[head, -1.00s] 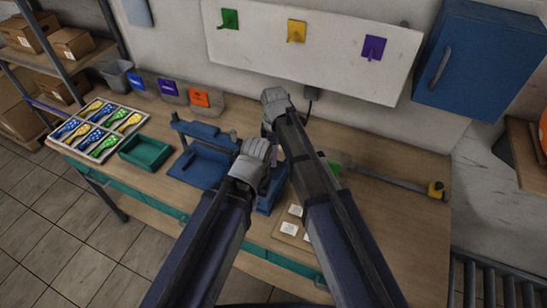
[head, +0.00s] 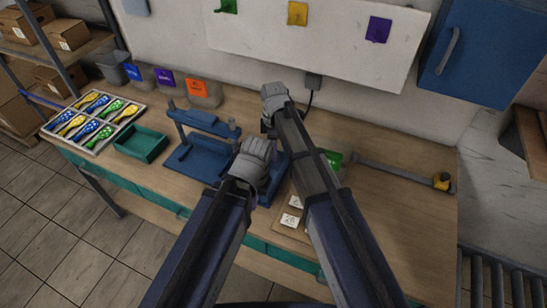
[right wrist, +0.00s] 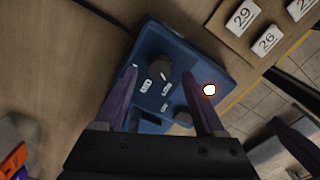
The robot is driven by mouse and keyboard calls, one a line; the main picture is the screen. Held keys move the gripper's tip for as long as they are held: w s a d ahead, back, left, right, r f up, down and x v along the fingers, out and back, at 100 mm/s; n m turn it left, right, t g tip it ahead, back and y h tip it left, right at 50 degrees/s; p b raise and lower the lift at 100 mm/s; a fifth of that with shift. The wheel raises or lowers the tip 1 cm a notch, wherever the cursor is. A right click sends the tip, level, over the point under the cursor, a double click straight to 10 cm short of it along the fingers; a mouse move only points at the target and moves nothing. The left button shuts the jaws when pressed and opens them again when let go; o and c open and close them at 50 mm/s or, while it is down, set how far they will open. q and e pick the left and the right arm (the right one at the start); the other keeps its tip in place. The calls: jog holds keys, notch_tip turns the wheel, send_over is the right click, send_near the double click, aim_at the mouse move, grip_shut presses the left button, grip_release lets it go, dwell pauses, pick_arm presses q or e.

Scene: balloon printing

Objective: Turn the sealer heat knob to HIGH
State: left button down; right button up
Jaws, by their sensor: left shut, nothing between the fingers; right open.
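The blue sealer box (right wrist: 180,65) fills the middle of the right wrist view. Its dark round knob (right wrist: 158,70) has MID and LOW labels beside it; another label by the left finger is too covered to read. I cannot tell the knob's setting. A lamp glows on the box. My right gripper (right wrist: 161,78) is open, its fingers on either side of the knob; contact cannot be told. In the head view the right gripper (head: 272,110) is above the bench, and my left gripper (head: 256,168) is shut and empty, nearer the front. The arms hide most of the sealer there.
A blue press (head: 190,158) stands left of the grippers, with a green tray (head: 140,143) and balloon rack (head: 92,122) further left. Numbered tiles (right wrist: 266,40) lie beside the sealer. Bench at right is mostly clear.

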notch_tip(320, 180, down, 2)
jog(key=shift+f+b, duration=0.25)
jog(key=shift+b, duration=0.45)
jog(key=shift+r, duration=0.1)
grip_shut()
